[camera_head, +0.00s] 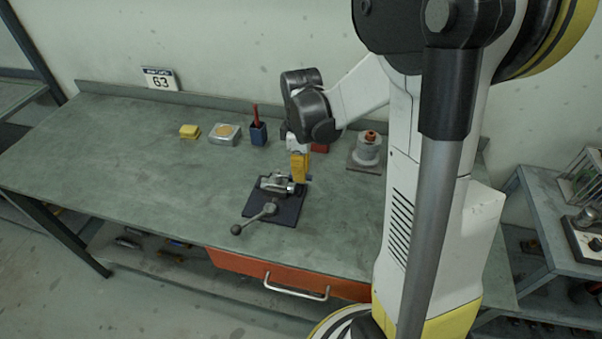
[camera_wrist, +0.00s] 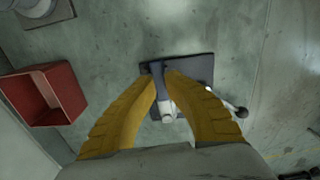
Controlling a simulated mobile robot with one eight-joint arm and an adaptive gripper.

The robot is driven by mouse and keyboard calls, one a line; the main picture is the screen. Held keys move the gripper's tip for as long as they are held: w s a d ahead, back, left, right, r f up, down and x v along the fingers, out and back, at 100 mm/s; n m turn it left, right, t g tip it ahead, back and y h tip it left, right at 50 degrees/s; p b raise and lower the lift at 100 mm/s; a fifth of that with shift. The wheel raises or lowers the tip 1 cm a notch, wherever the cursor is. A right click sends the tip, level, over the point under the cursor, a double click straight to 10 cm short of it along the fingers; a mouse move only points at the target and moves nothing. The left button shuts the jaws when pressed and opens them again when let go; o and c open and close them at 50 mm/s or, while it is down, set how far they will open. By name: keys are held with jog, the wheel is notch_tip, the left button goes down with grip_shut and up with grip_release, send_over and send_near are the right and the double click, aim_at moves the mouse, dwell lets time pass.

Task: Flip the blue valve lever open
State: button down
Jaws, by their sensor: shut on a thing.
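The valve (camera_head: 272,184) is a grey metal body on a dark square base plate (camera_head: 288,214) on the workbench. Its blue lever (camera_wrist: 158,82) shows in the wrist view between my two yellow fingertips. In the head view only a small blue bit (camera_head: 309,178) shows beside the fingers. My gripper (camera_head: 300,178) points down at the valve's right side and is shut on the blue lever. It also shows in the wrist view (camera_wrist: 161,77). The fingers hide part of the valve.
A grey handle with a ball knob (camera_head: 237,229) sticks out front left of the valve. A red bin (camera_wrist: 44,94) stands nearby. The bench's left side is clear.

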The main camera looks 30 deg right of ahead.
jog(key=c, duration=1.4)
grip_release()
jog(key=shift+w+f, duration=0.1)
jog(key=shift+o, duration=0.2)
notch_tip(320, 180, up, 12)
jog(key=s+a+m+t+b, duration=0.1)
jog(key=s+a+m+t, duration=0.6)
jog(key=s+a+m, duration=0.2)
jog(key=shift+s+a, duration=1.05)
jog(key=shift+s, duration=0.1)
